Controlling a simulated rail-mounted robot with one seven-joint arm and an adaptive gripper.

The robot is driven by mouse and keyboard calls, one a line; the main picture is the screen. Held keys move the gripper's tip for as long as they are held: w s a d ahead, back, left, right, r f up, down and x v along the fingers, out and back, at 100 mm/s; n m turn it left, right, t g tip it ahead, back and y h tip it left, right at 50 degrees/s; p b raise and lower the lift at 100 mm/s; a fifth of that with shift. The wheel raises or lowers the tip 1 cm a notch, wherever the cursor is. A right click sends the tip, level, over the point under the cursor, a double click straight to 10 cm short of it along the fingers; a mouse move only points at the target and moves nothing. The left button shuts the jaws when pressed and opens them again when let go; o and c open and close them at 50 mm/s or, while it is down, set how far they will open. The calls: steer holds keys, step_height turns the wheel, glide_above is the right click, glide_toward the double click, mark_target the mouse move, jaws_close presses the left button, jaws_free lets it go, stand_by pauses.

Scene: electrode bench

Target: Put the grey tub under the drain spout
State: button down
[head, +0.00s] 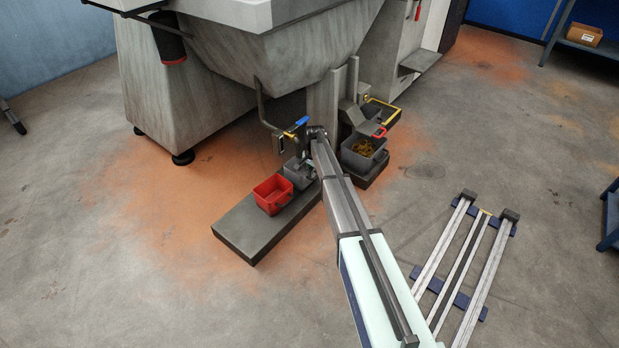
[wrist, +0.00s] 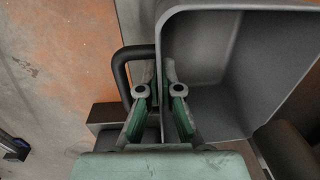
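The grey tub (head: 299,176) stands on a dark slab (head: 246,238), just behind the red tub (head: 272,194). In the wrist view the grey tub (wrist: 235,75) looks empty, with a dark loop handle (wrist: 119,73) on its left side. My gripper (wrist: 161,92) is at that handle side, one finger on each side of the tub's wall. A gap shows between the fingers, but whether they press on the wall is unclear. The drain valve (head: 297,130) with a blue lever is close behind the tub. My arm hides part of the tub and the spout's outlet in the head view.
Another grey container (head: 364,158) with brownish contents stands right of my arm, under a red-handled part. The sloped machine hopper (head: 290,55) overhangs the back. A metal rail frame (head: 465,260) lies on the floor at right. The floor at front left is clear.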

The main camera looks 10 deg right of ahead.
steer(key=shift+w+a+f+b, duration=0.2)
steer(key=shift+w+f+b, duration=0.1)
steer(key=shift+f, duration=0.15)
steer(key=shift+w+a+f+b, duration=0.2)
steer(key=shift+f+b, duration=0.1)
steer(key=shift+f, duration=0.1)
steer(key=shift+r, duration=0.1)
steer(key=c, duration=1.3)
jaws_free()
